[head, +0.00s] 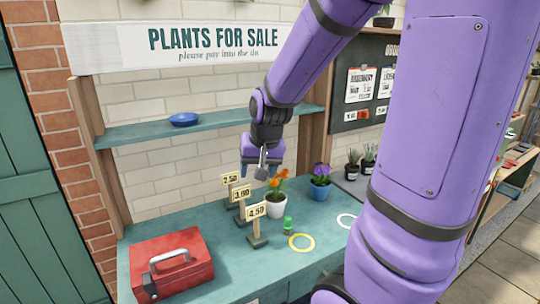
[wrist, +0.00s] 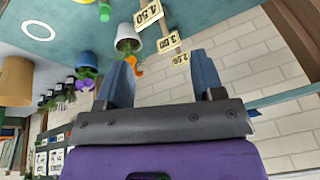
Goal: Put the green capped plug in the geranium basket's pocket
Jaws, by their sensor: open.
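The green capped plug (head: 288,225) stands on the teal counter, in front of a white pot with orange flowers (head: 277,208). In the wrist view, which is upside down, the plug (wrist: 104,10) shows at the top edge. My gripper (head: 260,172) is open and empty, raised above the counter behind the price signs, close to the orange flowers. In the wrist view my gripper (wrist: 161,62) has its two blue fingers well apart with nothing between them. I cannot make out a geranium basket or its pocket in either view.
Price signs (head: 256,211) stand left of the plug. A yellow ring (head: 301,243) and a white ring (head: 346,221) lie on the counter. A blue pot with purple flowers (head: 320,190) stands right. A red toolbox (head: 172,268) is at left. A shelf with a blue bowl (head: 184,119) is behind.

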